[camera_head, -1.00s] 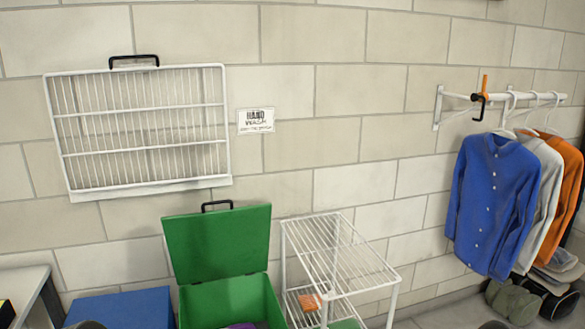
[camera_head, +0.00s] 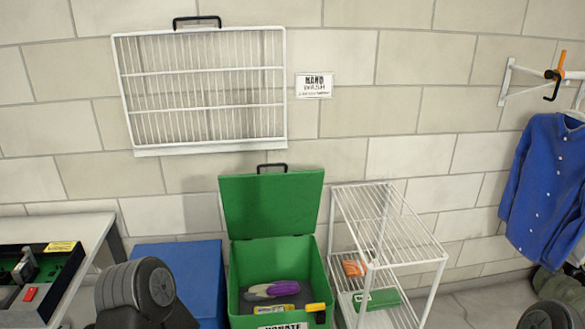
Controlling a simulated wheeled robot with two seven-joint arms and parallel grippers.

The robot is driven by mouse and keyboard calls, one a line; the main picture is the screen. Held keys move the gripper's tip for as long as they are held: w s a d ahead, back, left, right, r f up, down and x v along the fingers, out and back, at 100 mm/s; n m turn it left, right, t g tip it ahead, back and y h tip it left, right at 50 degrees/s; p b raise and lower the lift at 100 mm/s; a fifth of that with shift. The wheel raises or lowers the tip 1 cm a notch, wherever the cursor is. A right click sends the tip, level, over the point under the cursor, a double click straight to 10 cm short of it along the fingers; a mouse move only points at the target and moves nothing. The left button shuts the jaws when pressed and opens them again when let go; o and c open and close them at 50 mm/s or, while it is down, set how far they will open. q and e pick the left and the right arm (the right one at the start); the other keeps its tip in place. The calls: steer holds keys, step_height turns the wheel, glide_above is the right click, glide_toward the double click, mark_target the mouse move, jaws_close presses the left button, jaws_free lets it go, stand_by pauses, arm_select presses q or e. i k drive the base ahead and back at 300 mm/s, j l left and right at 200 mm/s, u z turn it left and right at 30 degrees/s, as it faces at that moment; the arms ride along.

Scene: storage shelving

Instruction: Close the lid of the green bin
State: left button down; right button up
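The green bin (camera_head: 240,290) stands on the floor against the wall, low in the middle of the head view. Its green lid (camera_head: 271,205) stands upright at the back, fully open, with a black handle (camera_head: 272,167) on its top edge. Inside lie a purple and white item (camera_head: 271,289) and a yellow item (camera_head: 262,310). A "DONATE" label (camera_head: 281,326) is partly visible at the front, beside a yellow and black item (camera_head: 317,308) at the front right rim. Neither gripper shows; only dark rounded parts, probably my arms, rise from the bottom edge, away from the lid.
A blue box (camera_head: 190,262) stands left of the bin, and a white wire rack (camera_head: 390,240) close on its right. A table (camera_head: 85,232) with a black tray is far left. A white wire panel (camera_head: 205,90) hangs above. A blue shirt (camera_head: 545,195) hangs right.

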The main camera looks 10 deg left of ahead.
mark_target(258, 205)
steer(key=i+l, duration=1)
